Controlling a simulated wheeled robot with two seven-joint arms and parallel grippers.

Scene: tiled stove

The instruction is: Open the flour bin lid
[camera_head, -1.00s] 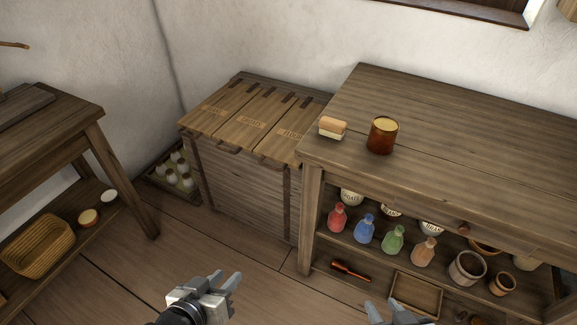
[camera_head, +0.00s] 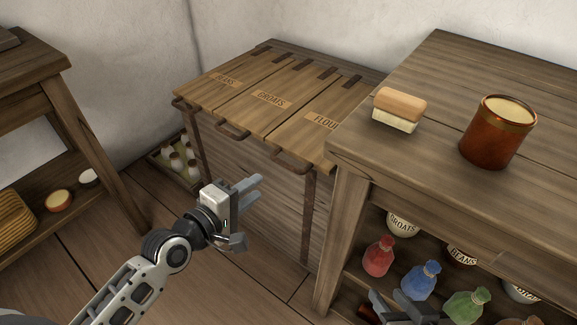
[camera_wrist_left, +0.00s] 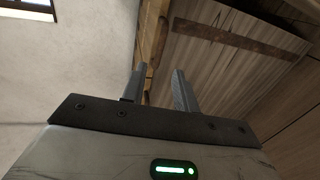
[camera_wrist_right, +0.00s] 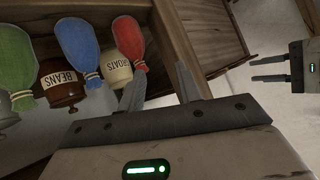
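The flour bin lid (camera_head: 318,122) is the rightmost of three wooden lids on the bin chest and lies shut. Its label is partly cut off by the table corner. A bar handle (camera_head: 291,163) sticks out from its front edge. My left gripper (camera_head: 246,214) is open and empty, in front of the chest, below and left of that handle and apart from it. In the left wrist view its two fingers (camera_wrist_left: 160,90) stand apart with the chest's front behind them. My right gripper (camera_head: 404,306) is low by the table shelf; its fingers (camera_wrist_right: 158,85) are apart and empty.
The table (camera_head: 450,75) stands close to the right of the chest, with a brush (camera_head: 400,108) and a brown jar (camera_head: 497,132) on it. A crate of bottles (camera_head: 175,165) is left of the chest. Floor in front is free.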

